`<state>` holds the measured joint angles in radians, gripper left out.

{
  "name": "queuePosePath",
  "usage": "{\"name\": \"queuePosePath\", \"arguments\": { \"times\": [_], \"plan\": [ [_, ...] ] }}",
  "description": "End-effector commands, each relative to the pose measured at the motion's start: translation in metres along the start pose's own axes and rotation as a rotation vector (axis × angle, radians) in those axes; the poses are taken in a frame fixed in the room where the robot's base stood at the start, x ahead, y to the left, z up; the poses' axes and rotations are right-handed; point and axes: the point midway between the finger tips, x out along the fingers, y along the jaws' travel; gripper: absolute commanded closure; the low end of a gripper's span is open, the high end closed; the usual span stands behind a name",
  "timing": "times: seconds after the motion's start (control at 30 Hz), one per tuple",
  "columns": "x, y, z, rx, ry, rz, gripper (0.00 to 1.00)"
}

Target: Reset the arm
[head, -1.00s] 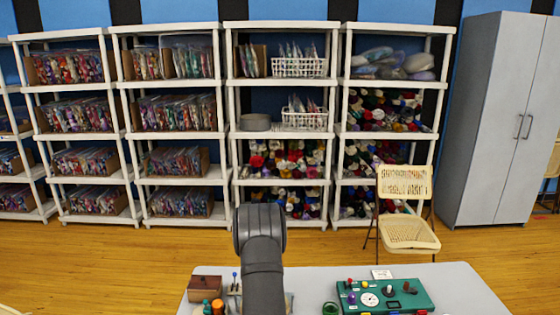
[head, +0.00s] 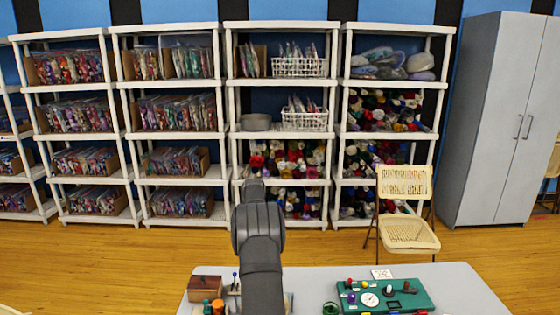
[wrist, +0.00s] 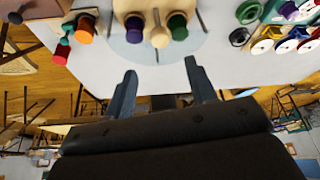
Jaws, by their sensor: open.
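My gripper (wrist: 160,82) shows in the wrist view with its two fingers apart and nothing between them. Beyond the fingertips is the grey table (wrist: 100,88), with a pale wooden piece (wrist: 157,12) holding a purple peg, a plain wooden peg and a green peg. In the head view my arm rises over the table (head: 455,285) and hides part of it. The gripper's fingers cannot be made out in the head view.
A green board (head: 418,298) with knobs and a dial lies on the table's right side. A wooden box (head: 204,295) stands at its left. A folding chair (head: 405,230), loaded shelves (head: 283,135) and a grey cabinet (head: 490,120) stand behind.

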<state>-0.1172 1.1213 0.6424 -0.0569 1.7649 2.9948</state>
Motion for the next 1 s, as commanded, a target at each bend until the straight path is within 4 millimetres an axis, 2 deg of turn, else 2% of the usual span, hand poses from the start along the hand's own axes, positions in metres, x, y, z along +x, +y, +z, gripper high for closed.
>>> {"name": "queuePosePath", "arguments": {
  "times": [0.2, 0.5, 0.77, 1.0],
  "plan": [
    [-0.035, 0.000, 0.001, 0.000, -0.002, 0.000, 0.48],
    [-0.065, 0.000, 0.000, -0.001, -0.001, 0.000, 0.48],
    [-0.040, 0.000, -0.001, -0.001, 0.003, 0.000, 0.48],
    [-0.003, 0.000, -0.001, -0.001, 0.004, 0.001, 0.48]
  ]
}}
